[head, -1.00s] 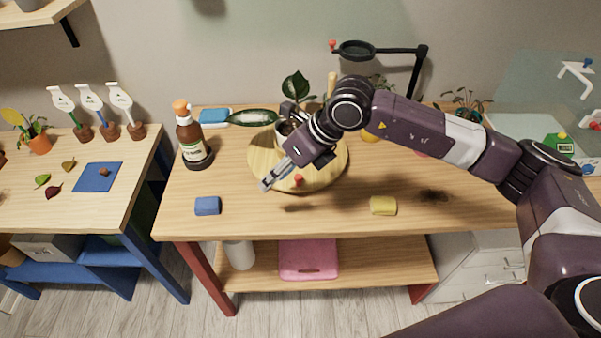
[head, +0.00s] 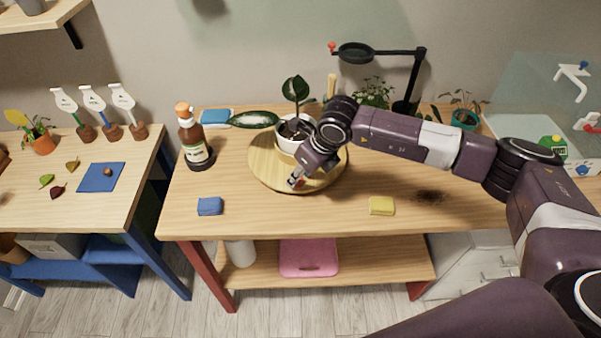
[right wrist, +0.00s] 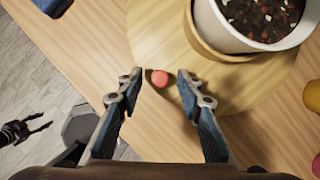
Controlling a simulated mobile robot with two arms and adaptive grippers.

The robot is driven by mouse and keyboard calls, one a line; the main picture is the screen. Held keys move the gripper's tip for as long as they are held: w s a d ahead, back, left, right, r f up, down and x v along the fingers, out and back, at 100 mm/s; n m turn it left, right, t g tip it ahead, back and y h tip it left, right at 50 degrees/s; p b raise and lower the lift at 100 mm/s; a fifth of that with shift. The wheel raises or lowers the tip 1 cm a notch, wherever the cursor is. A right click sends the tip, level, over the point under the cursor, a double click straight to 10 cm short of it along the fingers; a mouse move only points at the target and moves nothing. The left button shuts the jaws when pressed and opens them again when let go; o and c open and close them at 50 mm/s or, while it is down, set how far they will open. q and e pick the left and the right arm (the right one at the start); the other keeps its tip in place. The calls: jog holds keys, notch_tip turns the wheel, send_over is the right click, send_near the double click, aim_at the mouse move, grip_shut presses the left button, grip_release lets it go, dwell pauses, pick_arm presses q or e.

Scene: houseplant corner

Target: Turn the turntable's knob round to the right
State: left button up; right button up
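The round wooden turntable (head: 264,168) stands on the workbench with a white plant pot (head: 287,145) on it. Its small red knob (right wrist: 159,78) is at the turntable's front edge in the head view. In the right wrist view my right gripper (right wrist: 160,82) is open, with one finger on each side of the knob and a gap to both. In the head view this gripper (head: 297,182) is over the knob and largely hides it. My left gripper (right wrist: 28,130) shows small and open over the floor in the right wrist view; the head view does not show it.
A brown bottle (head: 193,140) stands left of the turntable. A blue block (head: 210,206) and a yellow block (head: 381,206) lie near the front edge. A magnifier lamp (head: 415,75) stands behind. The bench front between the blocks is clear.

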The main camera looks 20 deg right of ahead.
jog(key=shift+c, duration=0.7)
grip_shut()
jog(key=shift+d, duration=0.1)
